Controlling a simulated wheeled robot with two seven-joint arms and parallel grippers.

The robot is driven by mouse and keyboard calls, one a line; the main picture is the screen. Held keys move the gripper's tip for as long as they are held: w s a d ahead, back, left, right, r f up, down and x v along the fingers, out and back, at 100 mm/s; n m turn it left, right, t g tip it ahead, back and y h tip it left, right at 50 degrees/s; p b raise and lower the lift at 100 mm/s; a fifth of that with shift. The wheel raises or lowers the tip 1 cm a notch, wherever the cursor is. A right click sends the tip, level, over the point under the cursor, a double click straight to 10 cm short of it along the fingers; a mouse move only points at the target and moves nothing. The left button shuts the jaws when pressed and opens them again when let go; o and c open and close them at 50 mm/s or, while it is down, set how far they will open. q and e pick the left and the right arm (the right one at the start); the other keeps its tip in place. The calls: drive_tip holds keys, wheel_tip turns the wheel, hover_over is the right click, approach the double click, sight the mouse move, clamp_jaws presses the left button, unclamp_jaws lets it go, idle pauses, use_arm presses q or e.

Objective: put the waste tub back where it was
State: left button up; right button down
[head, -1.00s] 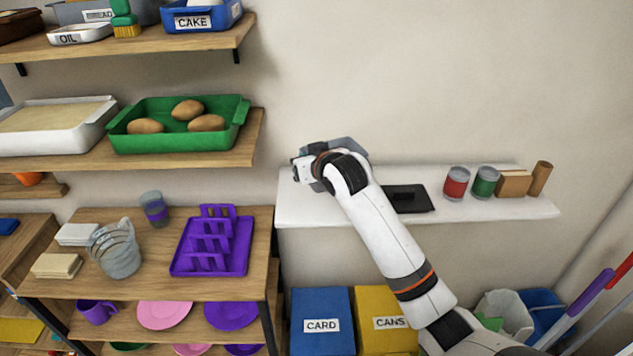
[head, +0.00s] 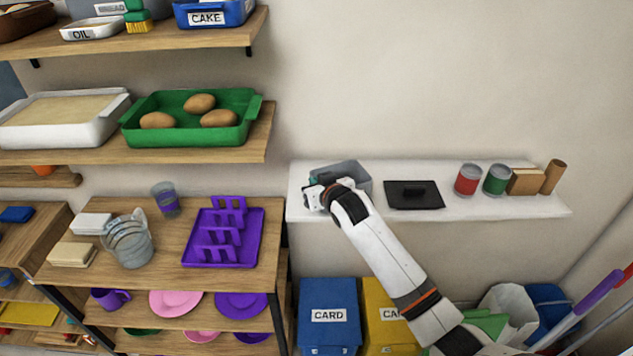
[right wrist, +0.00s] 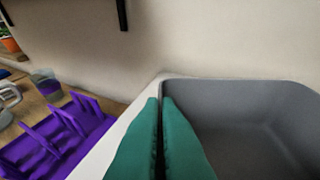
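The waste tub is a grey open tub (head: 352,173) at the left end of the white ledge (head: 480,207). It looks level and appears to rest on the ledge, though my arm hides its front. My right gripper (head: 319,181) is at the tub's left side. In the right wrist view, the teal fingers (right wrist: 161,102) are closed together over the left wall of the tub (right wrist: 245,100), which looks empty where it shows. My left gripper is out of view.
A purple rack (head: 222,240) is on the wooden shelf at left. Blue CARD bin (head: 328,312) stands below.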

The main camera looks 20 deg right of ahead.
drive_tip(key=c, duration=2.1)
unclamp_jaws()
drive_tip(key=shift+f, duration=0.15)
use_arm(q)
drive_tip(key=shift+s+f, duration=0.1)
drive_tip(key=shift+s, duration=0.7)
use_arm(e)
drive_tip(key=o, duration=0.4)
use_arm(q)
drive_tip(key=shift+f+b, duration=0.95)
use_arm(e)
drive_tip(key=v, duration=1.2)
